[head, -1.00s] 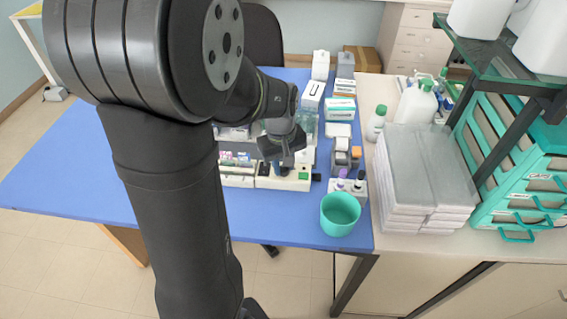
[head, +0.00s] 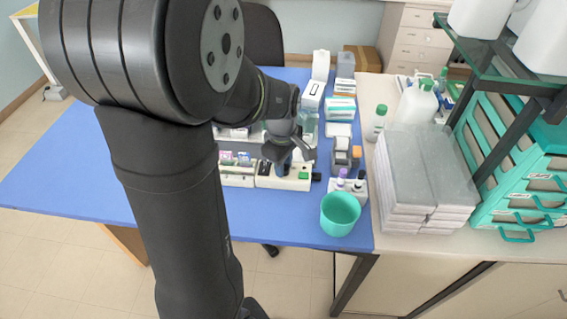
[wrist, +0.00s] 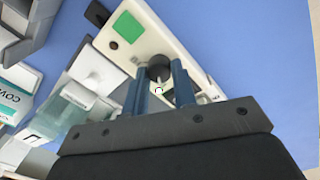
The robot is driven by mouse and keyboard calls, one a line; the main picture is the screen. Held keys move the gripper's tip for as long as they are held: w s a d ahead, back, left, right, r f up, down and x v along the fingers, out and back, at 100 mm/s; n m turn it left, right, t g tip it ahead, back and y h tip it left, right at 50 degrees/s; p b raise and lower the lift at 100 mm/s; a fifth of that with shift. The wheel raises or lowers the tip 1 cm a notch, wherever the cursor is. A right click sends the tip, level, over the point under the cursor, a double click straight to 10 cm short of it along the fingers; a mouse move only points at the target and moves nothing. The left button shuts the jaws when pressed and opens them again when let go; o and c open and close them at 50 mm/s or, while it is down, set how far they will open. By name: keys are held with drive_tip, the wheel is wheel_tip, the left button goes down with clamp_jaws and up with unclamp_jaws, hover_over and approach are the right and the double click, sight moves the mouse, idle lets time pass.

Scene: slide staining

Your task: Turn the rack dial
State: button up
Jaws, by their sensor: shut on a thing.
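The rack dial (wrist: 159,68) is a small dark round knob on a white panel (wrist: 165,30) with a green square label (wrist: 128,27), seen in the wrist view. My gripper (wrist: 160,82) has its two blue fingers on either side of the dial, shut on it. In the head view my gripper (head: 284,158) is over the right end of the white rack base (head: 285,182); the dial itself is hidden there.
A teal cup (head: 340,214) stands near the table's front right corner. Small bottles (head: 350,182) and boxes (head: 341,108) line the right side of the blue table. The table's left part (head: 60,180) is clear.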

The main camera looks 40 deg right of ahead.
idle(0.3)
drive_tip(key=o, duration=1)
drive_tip(key=r, duration=1.7)
drive_tip(key=shift+s+a+r, duration=0.1)
drive_tip(key=shift+a+r, duration=0.15)
drive_tip(key=shift+a, duration=0.15)
drive_tip(key=shift+f, duration=0.15)
drive_tip(key=f, duration=1.7)
drive_tip(key=shift+d+f, duration=0.15)
drive_tip(key=shift+d, duration=0.25)
